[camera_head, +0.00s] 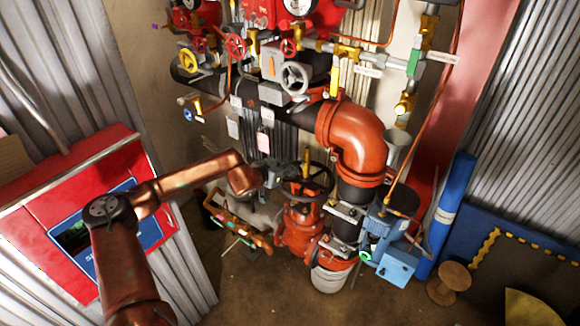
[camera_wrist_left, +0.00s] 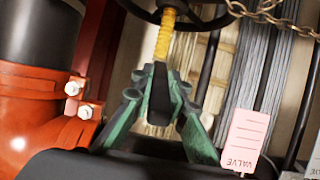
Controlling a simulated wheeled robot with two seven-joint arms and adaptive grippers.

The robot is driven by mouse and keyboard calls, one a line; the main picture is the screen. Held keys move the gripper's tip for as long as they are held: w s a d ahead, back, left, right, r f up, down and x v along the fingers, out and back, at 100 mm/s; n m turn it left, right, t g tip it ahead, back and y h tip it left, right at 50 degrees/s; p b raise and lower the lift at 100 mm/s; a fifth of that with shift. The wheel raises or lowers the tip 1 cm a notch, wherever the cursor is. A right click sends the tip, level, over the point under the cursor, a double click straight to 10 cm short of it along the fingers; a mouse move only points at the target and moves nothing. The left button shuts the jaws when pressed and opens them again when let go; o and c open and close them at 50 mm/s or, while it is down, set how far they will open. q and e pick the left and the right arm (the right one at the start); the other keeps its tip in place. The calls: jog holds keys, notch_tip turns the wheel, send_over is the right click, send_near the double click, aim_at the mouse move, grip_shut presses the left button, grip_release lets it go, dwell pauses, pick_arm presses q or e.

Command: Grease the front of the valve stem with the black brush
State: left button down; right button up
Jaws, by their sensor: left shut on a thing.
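The yellow threaded valve stem (camera_head: 306,161) stands up through the black handwheel (camera_head: 319,192) of the orange gate valve (camera_head: 298,232). In the left wrist view the stem (camera_wrist_left: 165,38) is just beyond my fingertips, with part of the wheel rim (camera_wrist_left: 205,22) around it. My left gripper (camera_head: 277,178) is left of the stem in the head view, close to the wheel. In the left wrist view its green and black fingers (camera_wrist_left: 168,88) are closed on a dark thing, likely the black brush. Its bristles cannot be made out, nor whether they touch the stem. My right gripper is out of view.
A large orange pipe elbow (camera_head: 357,130) is right of the wheel. A pink tag (camera_wrist_left: 241,142) and a chain (camera_wrist_left: 275,20) hang close to my left gripper. A blue pump unit (camera_head: 392,255) stands at right. Open floor lies in front.

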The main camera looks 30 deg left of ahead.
pick_arm(q)
jog(key=shift+f+b, duration=0.3)
jog(key=shift+f, duration=0.25)
jog(key=shift+f, duration=0.15)
jog(key=shift+f+b, duration=1.25)
jog(key=shift+f+b, duration=1.2)
jog(key=shift+f, duration=0.2)
jog(key=shift+r, duration=0.15)
jog(key=shift+r+p, duration=0.85)
jog(key=shift+r, duration=0.5)
